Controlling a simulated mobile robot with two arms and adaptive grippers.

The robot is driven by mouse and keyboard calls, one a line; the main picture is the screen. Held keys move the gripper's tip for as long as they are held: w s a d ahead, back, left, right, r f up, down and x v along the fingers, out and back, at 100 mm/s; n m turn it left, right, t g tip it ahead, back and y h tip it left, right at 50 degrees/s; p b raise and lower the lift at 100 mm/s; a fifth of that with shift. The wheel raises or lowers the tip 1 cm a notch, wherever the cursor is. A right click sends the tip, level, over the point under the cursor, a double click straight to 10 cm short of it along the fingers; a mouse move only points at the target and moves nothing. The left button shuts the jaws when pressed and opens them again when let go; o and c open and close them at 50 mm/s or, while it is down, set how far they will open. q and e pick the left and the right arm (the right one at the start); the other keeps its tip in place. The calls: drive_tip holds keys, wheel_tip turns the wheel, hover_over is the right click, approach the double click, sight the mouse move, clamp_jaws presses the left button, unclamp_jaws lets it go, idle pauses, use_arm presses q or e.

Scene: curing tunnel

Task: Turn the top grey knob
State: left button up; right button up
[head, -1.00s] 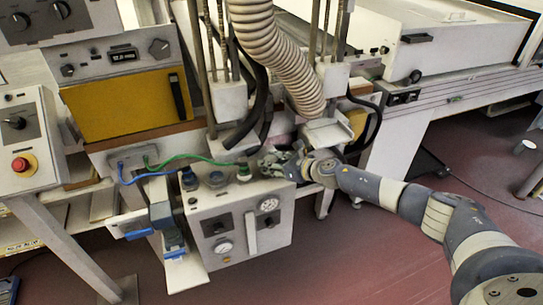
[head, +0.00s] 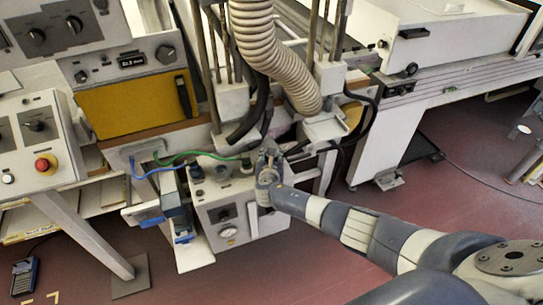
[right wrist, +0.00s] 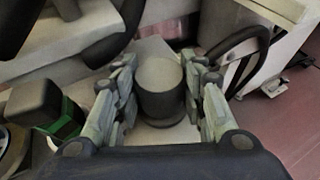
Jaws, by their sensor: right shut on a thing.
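A grey cylindrical knob (right wrist: 160,90) on a round base stands between the fingers of my right gripper (right wrist: 161,88) in the right wrist view. The fingers close on it from both sides. In the head view my right gripper (head: 267,158) is at the right end of the top of a pale control box (head: 213,210), and it hides the held knob there. I cannot tell whether the knob has turned. My left gripper is in neither view.
A dark knob with a green ring (head: 246,166) is just left of my right gripper, with other dark fittings (head: 222,171) along the box top. Green and blue cables (head: 190,155) run nearby. A ribbed hose (head: 275,60) hangs behind. Open floor (head: 440,195) lies to the right.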

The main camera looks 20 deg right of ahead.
drive_tip(key=shift+a+f+m+g+h+b, duration=0.1)
drive_tip(key=shift+m+g+h+b, duration=0.55)
drive_tip(key=shift+m+h, duration=0.35)
drive_tip(key=shift+m+g+h+b, duration=0.35)
drive_tip(key=shift+m+h+b, duration=0.2)
drive_tip(key=shift+m+h, duration=0.15)
drive_tip(key=shift+r, duration=0.2)
drive_tip(key=shift+w, duration=0.1)
drive_tip(key=o, duration=1.1)
drive_tip(key=shift+f, duration=0.1)
drive_tip(key=shift+r, duration=5.05)
